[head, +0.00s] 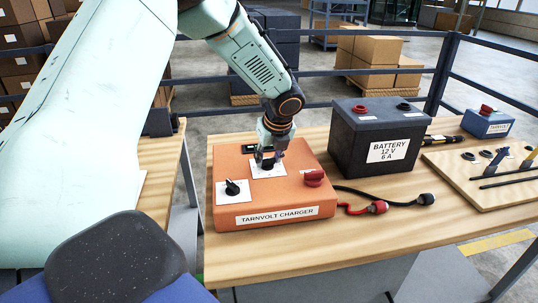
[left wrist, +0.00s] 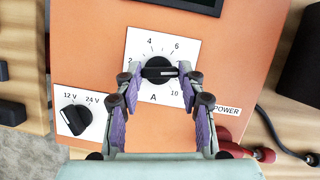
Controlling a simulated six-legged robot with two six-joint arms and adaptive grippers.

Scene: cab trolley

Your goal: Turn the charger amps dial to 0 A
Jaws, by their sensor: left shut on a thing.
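The orange charger (head: 275,192) labelled TARNVOLT CHARGER lies on the wooden bench. Its black amps dial (left wrist: 158,70) sits on a white plate marked A, with 4, 6 and 10 readable; the 0 mark is hidden. The dial's pale line points right, between 6 and 10. My left gripper (head: 268,158) comes down from above, and in the left wrist view its fingers (left wrist: 160,78) are shut on the dial from both sides. A black voltage knob (left wrist: 75,119), marked 12 V and 24 V, is to the left. My right gripper is not in view.
A red power knob (head: 314,178) stands at the charger's right. Red and black clamps (head: 378,207) lie on the bench on their cables. A dark battery (head: 372,140) marked 12 V 6 A stands behind them. A tool board (head: 485,180) lies far right.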

